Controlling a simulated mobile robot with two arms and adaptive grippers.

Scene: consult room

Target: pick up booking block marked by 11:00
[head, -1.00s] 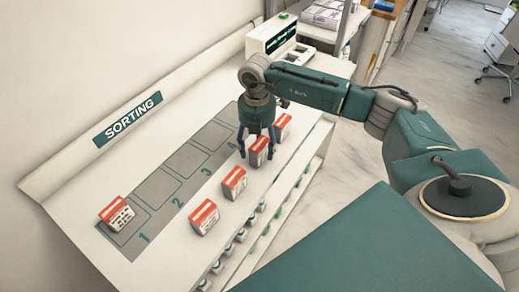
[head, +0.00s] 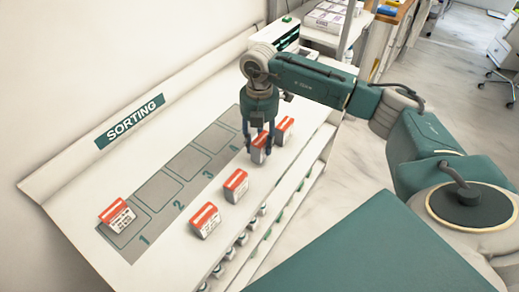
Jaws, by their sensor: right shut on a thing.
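Several small red-and-white booking blocks stand on the white sorting table. My right gripper (head: 259,141) is shut on one block (head: 260,151), beside slot 4. I cannot tell whether that block is clear of the table. Another block (head: 284,130) is just right of the gripper. Two more blocks, one (head: 236,185) and one (head: 205,220), stand nearer, in a row in front of the slots. One block (head: 117,214) sits on slot 1. The print on the blocks is too small to read, so I cannot tell which is marked 11:00. My left gripper is out of view.
The grey slot strip (head: 171,220) carries numbers 1 to 4; slots 2 to 4 are empty. A SORTING sign (head: 129,121) is on the back panel. Small items line a shelf below the front edge.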

